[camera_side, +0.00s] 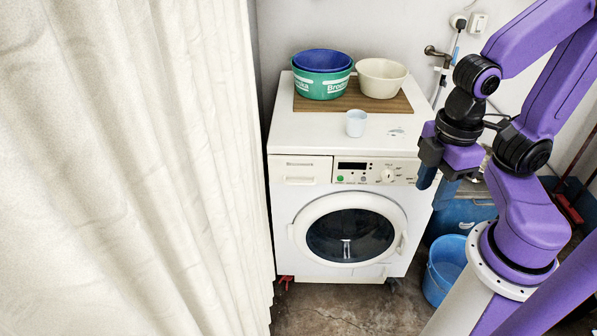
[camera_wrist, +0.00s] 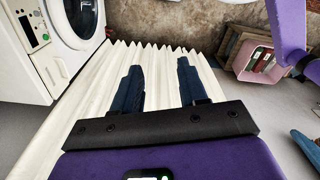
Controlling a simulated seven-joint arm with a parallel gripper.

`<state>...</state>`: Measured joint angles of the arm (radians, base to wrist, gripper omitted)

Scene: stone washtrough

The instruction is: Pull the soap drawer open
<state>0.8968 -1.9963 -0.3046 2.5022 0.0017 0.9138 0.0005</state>
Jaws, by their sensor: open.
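The soap drawer (camera_side: 301,170) is a white panel at the upper left of the washing machine's front. It looks flush with the front and shut. In the wrist view the drawer (camera_wrist: 57,69) shows at the left edge of the picture. My gripper (camera_side: 435,188) is at the right of the machine in the side view, near its front right corner and well apart from the drawer. In the wrist view its two dark blue fingers (camera_wrist: 162,88) are spread with nothing between them.
A white curtain (camera_side: 130,170) hangs along the left, close to the machine (camera_side: 283,235). Green and blue basins (camera_side: 322,84), a cream bowl (camera_side: 381,78) and a pale cup (camera_side: 356,123) stand on top. A blue bucket (camera_side: 441,275) stands at the lower right. The space before the machine's front looks clear.

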